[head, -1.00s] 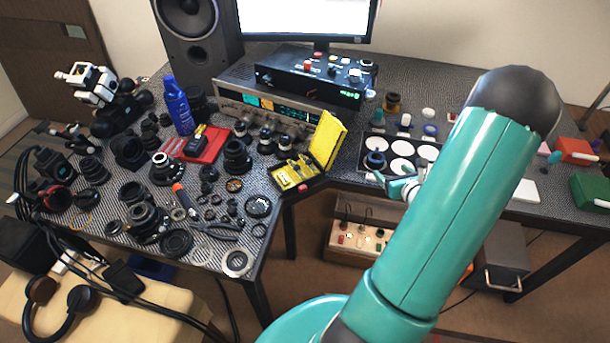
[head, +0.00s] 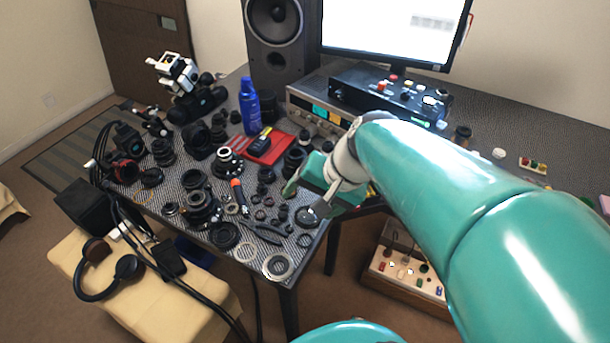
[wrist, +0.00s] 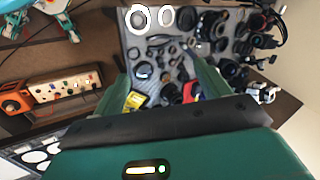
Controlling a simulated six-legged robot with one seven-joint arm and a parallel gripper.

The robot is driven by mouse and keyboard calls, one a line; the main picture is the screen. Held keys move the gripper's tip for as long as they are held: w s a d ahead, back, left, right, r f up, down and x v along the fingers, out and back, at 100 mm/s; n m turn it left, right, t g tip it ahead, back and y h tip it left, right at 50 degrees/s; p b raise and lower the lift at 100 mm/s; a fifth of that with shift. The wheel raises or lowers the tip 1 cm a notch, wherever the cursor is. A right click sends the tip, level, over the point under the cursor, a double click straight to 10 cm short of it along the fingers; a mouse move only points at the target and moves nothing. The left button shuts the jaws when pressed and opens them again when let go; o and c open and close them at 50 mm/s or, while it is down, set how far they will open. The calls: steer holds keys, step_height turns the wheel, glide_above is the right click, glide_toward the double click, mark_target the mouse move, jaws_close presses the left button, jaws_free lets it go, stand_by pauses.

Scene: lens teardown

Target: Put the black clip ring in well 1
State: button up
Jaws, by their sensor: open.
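My gripper (head: 300,190) is open and empty, held above the right part of the cluster of lens parts; in the wrist view its two green fingers stand apart (wrist: 160,74). Several small dark rings (head: 259,214) lie on the dark table near the pliers, and they also show in the wrist view (wrist: 172,60). I cannot tell which is the black clip ring. The tray with round white wells (wrist: 36,156) shows partly at the lower left of the wrist view. In the head view my arm hides it, and I cannot read well 1.
A yellow box (wrist: 134,101) sits near my fingers. Pale rings (head: 278,266) lie at the table's front edge. A red tray (head: 270,148), a blue bottle (head: 249,106) and many lens barrels crowd the table. A control box (head: 405,270) stands below the table.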

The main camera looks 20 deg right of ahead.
steer(key=s+a+r+n+t+h, duration=0.1)
steer(key=s+r+n+h, duration=0.2)
steer(key=s+r+n, duration=0.2)
steer(key=shift+r+n+t+h, duration=0.15)
steer(key=shift+n+t+h, duration=0.15)
steer(key=shift+n, duration=0.7)
